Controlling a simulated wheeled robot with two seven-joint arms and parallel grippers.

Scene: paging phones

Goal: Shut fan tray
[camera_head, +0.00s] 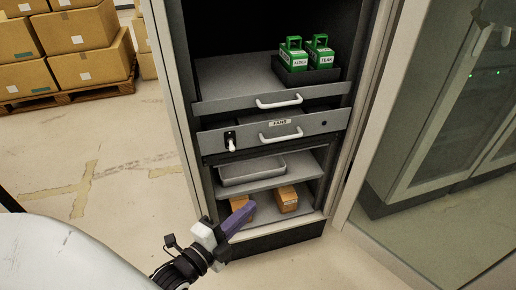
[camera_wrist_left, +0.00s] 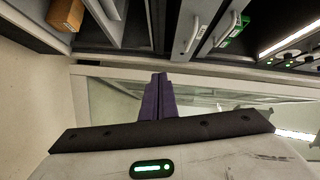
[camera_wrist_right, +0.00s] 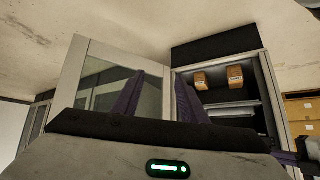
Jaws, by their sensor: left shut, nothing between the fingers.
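The fan tray (camera_head: 303,129) is a grey drawer front with a FANS label and a white handle (camera_head: 281,136) in the middle of the cabinet. A dark gap shows above its front edge, so it appears pulled out somewhat. A black latch with a white lever (camera_head: 231,143) sits at its left end. My left gripper (camera_head: 245,212) is shut and empty, low in front of the cabinet, below and apart from the tray. Its purple fingers also show together in the left wrist view (camera_wrist_left: 160,85). My right gripper (camera_wrist_right: 160,88) is open and empty, its fingers apart; the head view does not show it.
Above is a grey shelf drawer (camera_head: 230,105) with its own handle; two green handled units (camera_head: 291,55) stand on it in a black holder. Below are a grey pan (camera_head: 252,170) and cardboard boxes (camera_head: 287,199). A glass door (camera_head: 430,180) stands at the right.

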